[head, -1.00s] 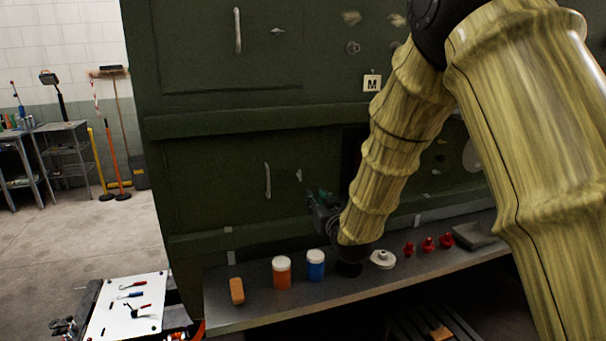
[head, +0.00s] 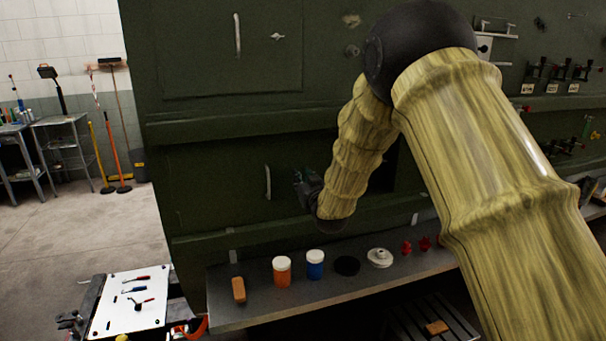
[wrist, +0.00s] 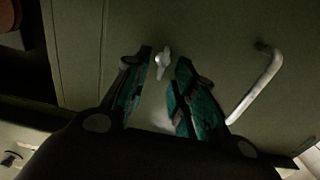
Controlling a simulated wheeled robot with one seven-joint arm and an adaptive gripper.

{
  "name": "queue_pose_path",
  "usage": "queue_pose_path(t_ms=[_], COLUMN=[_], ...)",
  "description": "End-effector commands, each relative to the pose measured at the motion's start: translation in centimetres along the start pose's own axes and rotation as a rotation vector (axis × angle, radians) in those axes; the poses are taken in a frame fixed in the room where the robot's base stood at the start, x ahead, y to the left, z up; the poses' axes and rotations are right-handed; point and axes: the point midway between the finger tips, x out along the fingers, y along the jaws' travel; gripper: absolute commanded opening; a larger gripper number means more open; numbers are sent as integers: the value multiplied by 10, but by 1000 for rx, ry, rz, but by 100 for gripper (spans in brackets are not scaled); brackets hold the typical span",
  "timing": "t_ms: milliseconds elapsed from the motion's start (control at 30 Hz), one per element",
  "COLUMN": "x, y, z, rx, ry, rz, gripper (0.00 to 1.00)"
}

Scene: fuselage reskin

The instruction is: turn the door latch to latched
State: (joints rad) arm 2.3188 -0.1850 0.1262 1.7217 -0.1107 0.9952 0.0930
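The lower door latch (wrist: 162,60) is a small pale wing-shaped knob on the dark green panel in the wrist view. My gripper (wrist: 165,64) is open, with its two teal-padded fingers on either side of the latch; I cannot tell whether they touch it. In the head view my gripper (head: 304,182) is at the lower door and hides this latch. The lower door's pale bar handle (head: 268,182) is just left of the gripper; the handle also shows in the wrist view (wrist: 258,88). A similar upper latch (head: 277,36) sits on the upper door.
A shelf (head: 235,314) below holds an orange block (head: 238,289), an orange jar (head: 283,272), a blue jar (head: 315,265), a dark disc (head: 347,266), a pale flanged part (head: 379,258) and red parts. A dark opening (head: 388,172) lies right of the lower door.

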Motion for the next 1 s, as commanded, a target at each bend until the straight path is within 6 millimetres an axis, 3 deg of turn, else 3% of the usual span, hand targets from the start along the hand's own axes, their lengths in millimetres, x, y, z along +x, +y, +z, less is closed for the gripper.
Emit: queue_pose_path(t_ms=[433, 600, 1000], x=[8, 8, 8], y=[0, 0, 3], z=[0, 1, 2], rx=[0, 0, 27], ry=[0, 0, 0], rz=[0, 0, 2], gripper=[26, 0, 0])
